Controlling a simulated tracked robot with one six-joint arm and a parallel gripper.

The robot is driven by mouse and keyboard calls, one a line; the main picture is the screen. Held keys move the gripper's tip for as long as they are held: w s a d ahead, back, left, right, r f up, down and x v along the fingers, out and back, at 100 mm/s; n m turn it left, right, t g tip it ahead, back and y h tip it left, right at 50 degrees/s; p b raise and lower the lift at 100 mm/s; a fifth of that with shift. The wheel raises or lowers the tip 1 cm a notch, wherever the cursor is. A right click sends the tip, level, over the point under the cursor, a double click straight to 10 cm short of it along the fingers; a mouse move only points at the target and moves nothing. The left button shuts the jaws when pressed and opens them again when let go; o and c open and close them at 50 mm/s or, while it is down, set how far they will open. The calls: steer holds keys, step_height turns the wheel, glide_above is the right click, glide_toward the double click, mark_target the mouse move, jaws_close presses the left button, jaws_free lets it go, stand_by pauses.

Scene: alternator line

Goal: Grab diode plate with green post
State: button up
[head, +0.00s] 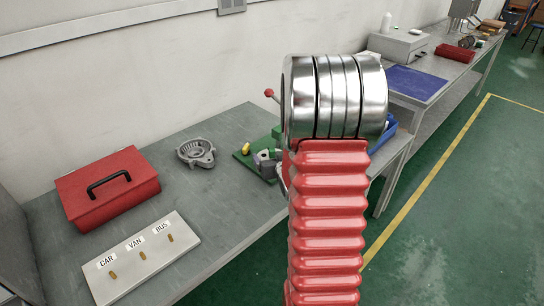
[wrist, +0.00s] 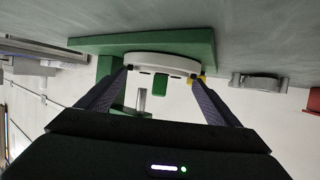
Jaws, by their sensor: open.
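The diode plate (wrist: 150,60) shows in the wrist view as a pale curved piece with a green post (wrist: 160,84) at its middle, in front of a green base (wrist: 150,41). My gripper (wrist: 160,74) is open, with one fingertip near each side of the plate and the green post between them. I cannot tell whether the fingertips touch the plate. In the head view my arm hides the gripper and part of the green fixture (head: 243,160), where a grey part (head: 265,157) and a yellow piece (head: 246,148) show.
A grey casting (head: 196,153), a red toolbox (head: 107,187) and a board marked CAR, VAN, BUS (head: 140,262) with small brass pegs sit on the grey bench (head: 210,205). A red-knobbed lever (head: 269,93) and blue bin (head: 391,125) are near my arm. Open floor lies right.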

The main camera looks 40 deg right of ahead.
steer(key=shift+c, duration=0.6)
steer(key=c, duration=1.1)
steer(key=shift+o, duration=0.2)
steer(key=shift+r, duration=0.1)
